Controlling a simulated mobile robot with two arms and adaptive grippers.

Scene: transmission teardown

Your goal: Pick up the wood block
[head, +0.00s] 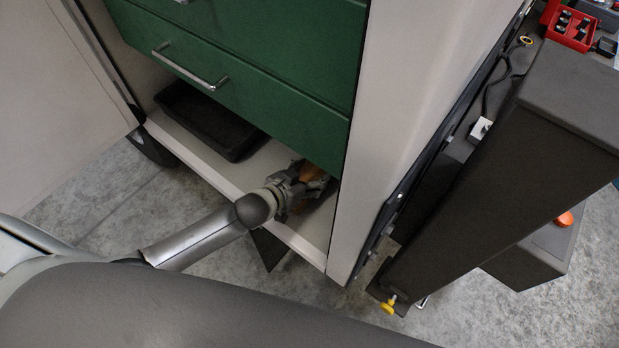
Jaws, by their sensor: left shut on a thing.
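The wood block (311,172) is a small orange-brown piece low in the open bottom shelf of the cabinet, under the green drawers. My left gripper (312,184) reaches into the shelf near its right end and is shut on the wood block. The gripper's fingers hide much of the block. I cannot tell whether the block touches the shelf floor. My right gripper is not in view.
A black tray (210,122) lies on the shelf to the left of the gripper. Green drawers (240,65) close off the space above. The cabinet's pale side wall (385,130) stands close on the right. A red bin (571,27) is at the top right.

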